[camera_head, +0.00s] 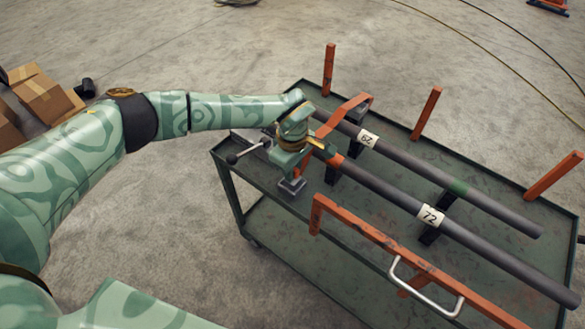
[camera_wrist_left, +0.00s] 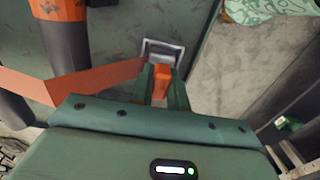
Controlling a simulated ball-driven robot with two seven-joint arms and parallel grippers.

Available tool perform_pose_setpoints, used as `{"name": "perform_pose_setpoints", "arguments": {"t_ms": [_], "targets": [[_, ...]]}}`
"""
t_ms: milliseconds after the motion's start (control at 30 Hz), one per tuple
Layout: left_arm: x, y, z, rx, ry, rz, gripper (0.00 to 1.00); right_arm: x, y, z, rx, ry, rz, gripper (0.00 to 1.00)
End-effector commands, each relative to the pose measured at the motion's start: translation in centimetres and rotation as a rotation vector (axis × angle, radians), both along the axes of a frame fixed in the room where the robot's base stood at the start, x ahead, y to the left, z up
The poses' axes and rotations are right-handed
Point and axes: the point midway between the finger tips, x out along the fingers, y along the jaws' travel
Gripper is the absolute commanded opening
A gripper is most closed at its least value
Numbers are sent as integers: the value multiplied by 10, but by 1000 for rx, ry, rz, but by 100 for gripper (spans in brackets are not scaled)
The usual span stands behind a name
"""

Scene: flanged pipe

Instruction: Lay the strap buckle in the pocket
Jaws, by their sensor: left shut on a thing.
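My left gripper (camera_head: 293,172) is over the near left end of the green cart, fingers pointing down. In the left wrist view its two green fingers (camera_wrist_left: 162,92) are shut on an orange piece, the strap buckle (camera_wrist_left: 162,82). The orange strap (camera_wrist_left: 90,82) runs off to the left from the gripper; in the head view the strap (camera_head: 352,108) arches over a pipe. A grey square-rimmed pocket (camera_wrist_left: 163,46) is just beyond the fingertips, also seen in the head view (camera_head: 292,187). I cannot tell whether the buckle touches it. My right gripper is out of view.
Two dark pipes, tagged 62 (camera_head: 368,138) and 72 (camera_head: 431,215), lie along the cart (camera_head: 262,182) on black supports. Orange posts (camera_head: 426,113) stand on the far side. An orange rail (camera_head: 365,237) and silver handle (camera_head: 425,291) edge the near side. Cardboard boxes (camera_head: 42,98) are far left.

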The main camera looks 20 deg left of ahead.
Motion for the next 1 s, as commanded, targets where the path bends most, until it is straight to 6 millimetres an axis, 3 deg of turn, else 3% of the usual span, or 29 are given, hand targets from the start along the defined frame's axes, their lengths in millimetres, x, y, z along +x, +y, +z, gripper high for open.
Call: {"name": "perform_pose_setpoints", "arguments": {"t_ms": [667, 700, 767, 1000], "targets": [[0, 0, -12, 0, 1, 0, 0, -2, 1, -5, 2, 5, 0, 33], [0, 0, -12, 0, 1, 1, 24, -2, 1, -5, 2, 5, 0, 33], [0, 0, -11, 0, 0, 0, 41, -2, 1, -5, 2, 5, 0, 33], [0, 0, -12, 0, 1, 0, 42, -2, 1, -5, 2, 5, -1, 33]]}}
